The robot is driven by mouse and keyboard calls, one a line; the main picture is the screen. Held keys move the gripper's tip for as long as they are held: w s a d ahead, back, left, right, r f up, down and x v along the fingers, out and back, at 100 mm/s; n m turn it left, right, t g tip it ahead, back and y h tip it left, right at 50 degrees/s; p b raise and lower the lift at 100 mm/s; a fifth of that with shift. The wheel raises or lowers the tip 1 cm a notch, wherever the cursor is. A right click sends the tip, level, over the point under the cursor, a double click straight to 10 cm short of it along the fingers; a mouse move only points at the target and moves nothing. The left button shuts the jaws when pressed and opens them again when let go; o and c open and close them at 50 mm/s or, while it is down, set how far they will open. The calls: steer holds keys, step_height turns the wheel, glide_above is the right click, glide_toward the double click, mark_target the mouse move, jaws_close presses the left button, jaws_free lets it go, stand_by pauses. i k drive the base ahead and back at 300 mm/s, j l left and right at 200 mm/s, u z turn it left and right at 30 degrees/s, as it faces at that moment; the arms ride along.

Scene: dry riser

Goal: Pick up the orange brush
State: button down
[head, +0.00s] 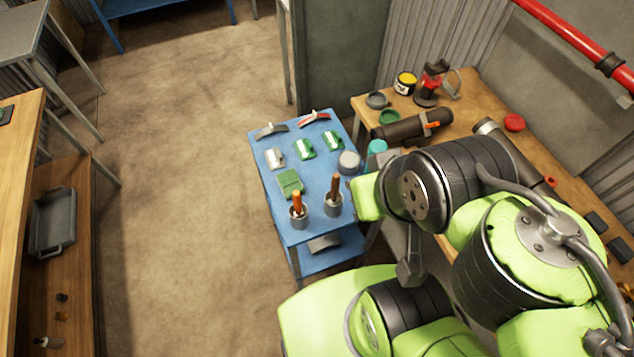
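An orange brush (298,201) stands upright in a grey metal cup (298,219) near the front edge of a blue cart (276,212). Its orange handle points up and its lower end is hidden inside the cup. A second brush with a brown handle (335,187) stands in another grey cup (333,205) just to the right. My green and black arm is folded at the right, beside the cart. I cannot make out my gripper's fingers in the head view.
The cart also carries a green sponge (290,183), green and white packets (305,149), a round tin (349,162) and a red-handled tool (314,119). A wooden workbench (476,96) with a dark cylinder stands behind right. Open floor (190,200) lies left of the cart.

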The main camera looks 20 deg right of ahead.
mark_target(299, 213)
steer(key=j+z, duration=0.15)
steer(key=j, duration=0.2)
steer(key=k+j+z, duration=0.15)
steer(key=j, duration=0.25)
steer(key=k+j+z, duration=0.1)
steer(key=j, duration=0.25)
steer(key=k+j+z, duration=0.15)
steer(key=j, duration=0.15)
steer(key=i+j+z, duration=0.25)
steer(key=j, duration=0.3)
steer(key=i+j+z, duration=0.2)
steer(key=i+j, duration=0.15)
steer(key=j, duration=0.3)
steer(key=i+j+z, duration=0.2)
steer(key=i+j, duration=0.15)
